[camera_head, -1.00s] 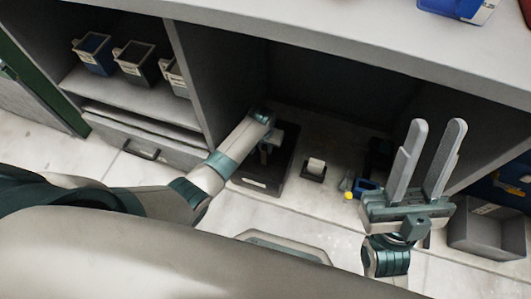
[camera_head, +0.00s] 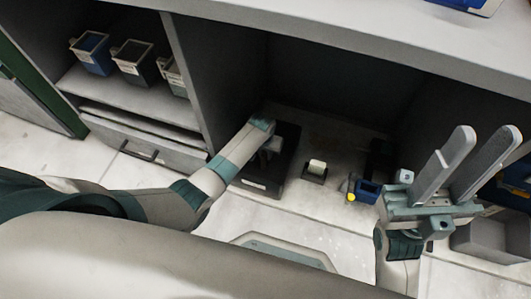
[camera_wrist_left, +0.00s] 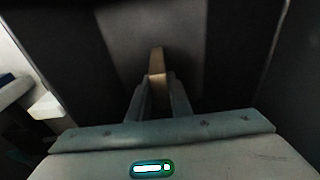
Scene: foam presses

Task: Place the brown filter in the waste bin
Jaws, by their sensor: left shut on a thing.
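The brown filter (camera_wrist_left: 157,62) is a thin brown strip in the left wrist view, upright between the fingers of my left gripper (camera_wrist_left: 157,82). That gripper is shut on it, in front of dark grey walls. In the head view my left gripper (camera_head: 271,148) is over a black bin (camera_head: 256,187) on the floor under the counter. The filter is hidden in that view. I cannot tell how deep it is in the bin. My right gripper (camera_head: 488,135) is open and empty, fingers pointing up, at the right of the head view.
A small black holder with a white roll (camera_head: 316,167) and a blue box (camera_head: 364,190) stand on the floor right of the bin. A grey bin (camera_head: 478,238) is beside my right arm. Several small bins (camera_head: 135,65) sit on the left shelf. The counter (camera_head: 340,30) overhangs.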

